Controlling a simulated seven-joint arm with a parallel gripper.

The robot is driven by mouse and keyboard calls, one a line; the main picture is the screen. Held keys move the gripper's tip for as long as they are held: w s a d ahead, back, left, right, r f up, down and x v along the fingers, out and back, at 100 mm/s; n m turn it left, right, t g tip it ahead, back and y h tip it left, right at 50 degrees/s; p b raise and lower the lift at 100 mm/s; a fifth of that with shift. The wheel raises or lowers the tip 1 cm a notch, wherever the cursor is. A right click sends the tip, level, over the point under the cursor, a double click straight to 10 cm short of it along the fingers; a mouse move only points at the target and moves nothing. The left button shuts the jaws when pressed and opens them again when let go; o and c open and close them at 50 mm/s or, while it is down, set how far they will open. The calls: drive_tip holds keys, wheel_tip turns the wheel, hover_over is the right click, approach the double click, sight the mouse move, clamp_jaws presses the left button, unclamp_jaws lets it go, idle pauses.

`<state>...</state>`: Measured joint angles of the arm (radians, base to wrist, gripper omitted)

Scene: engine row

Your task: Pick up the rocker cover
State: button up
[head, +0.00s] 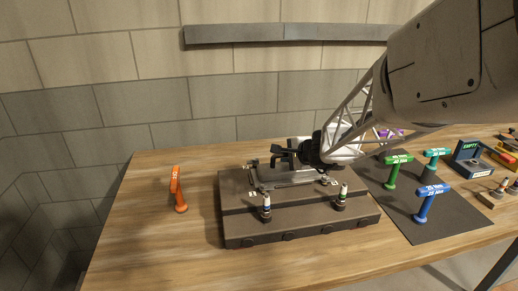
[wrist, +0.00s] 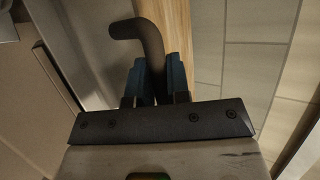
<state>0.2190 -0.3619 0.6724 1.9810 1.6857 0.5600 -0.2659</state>
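The silver rocker cover (head: 290,177) lies level along the back of the dark engine block (head: 300,223) in the head view, partly behind my gripper. My gripper (head: 285,154) is low over the cover, coming in from the right. In the wrist view its two blue-padded fingers (wrist: 158,78) stand close on both sides of a dark bent pipe (wrist: 150,35), which fills the gap between them. The pipe appears to belong to the cover; their join is hidden. I cannot tell whether the cover is clear of the block.
Two spark-plug-like parts (head: 266,207) (head: 341,197) stand upright at the block's front. An orange T-handle tool (head: 178,190) stands to the left. Green (head: 392,172), teal (head: 433,160) and blue (head: 427,203) ones stand on a dark mat (head: 440,228). The table's left is mostly clear.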

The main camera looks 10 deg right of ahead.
clamp_jaws()
idle(0.9)
drive_tip(key=shift+r, duration=0.15)
idle(0.4)
drive_tip(key=shift+r, duration=4.9)
